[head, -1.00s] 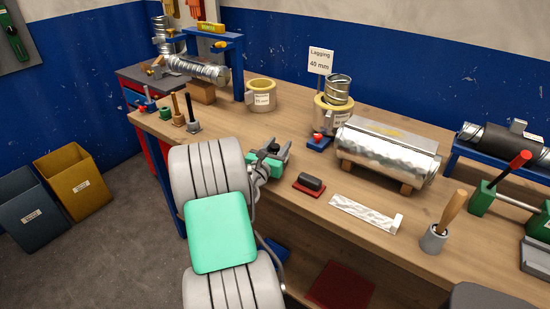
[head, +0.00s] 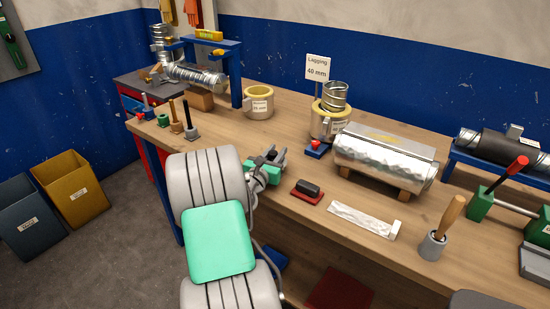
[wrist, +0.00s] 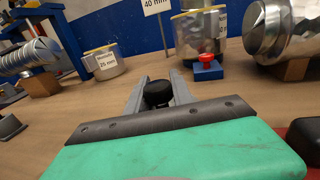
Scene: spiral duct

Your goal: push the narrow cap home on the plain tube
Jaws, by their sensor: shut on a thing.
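My gripper (head: 275,160) is over the front part of the bench. In the wrist view its two grey fingers (wrist: 157,98) are shut on a small round black piece (wrist: 157,92); I cannot tell for certain that this is the narrow cap. In the head view the held piece is too small to make out. No tube is clearly the plain tube. A shiny metal-clad cylinder (head: 385,157) lies on wooden blocks to the right of my gripper. A ribbed silver duct (head: 197,76) lies at the far left.
Lagging rings (head: 259,103) and (head: 327,122) stand behind, with a blue block with a red knob (head: 317,148). A black-handled red pad (head: 307,190) is close to the right. Bench behind my gripper is clear.

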